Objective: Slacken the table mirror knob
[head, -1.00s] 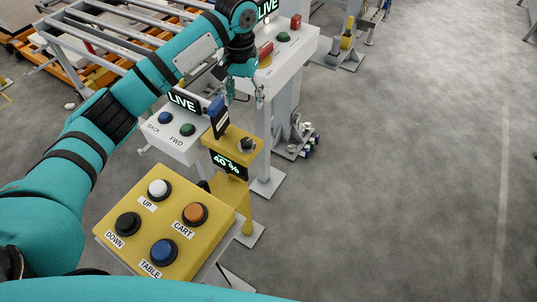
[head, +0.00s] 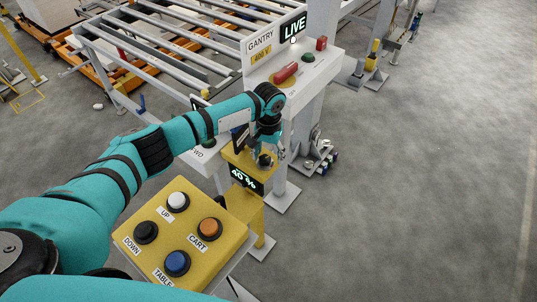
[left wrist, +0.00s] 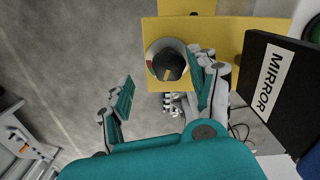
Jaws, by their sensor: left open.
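The table mirror knob (left wrist: 168,66) is a round black knob with a yellow pointer mark and a pale ring, on a yellow plate (left wrist: 225,40). In the head view the knob (head: 265,160) sits on top of the yellow post, above a "40 %" display (head: 244,180). My left gripper (head: 275,146) is over the post's top. In the left wrist view the left gripper (left wrist: 163,78) is open. One finger is close by the knob's right side; the other is well off to its lower left. I cannot tell whether the near finger touches it. My right gripper is not in view.
A black box marked "MIRROR" (left wrist: 278,88) stands right beside the near finger. A yellow button panel (head: 130,238) stands in front of the post. Behind are the gantry control box (head: 320,72) and roller conveyor (head: 165,50). Open floor lies to the right.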

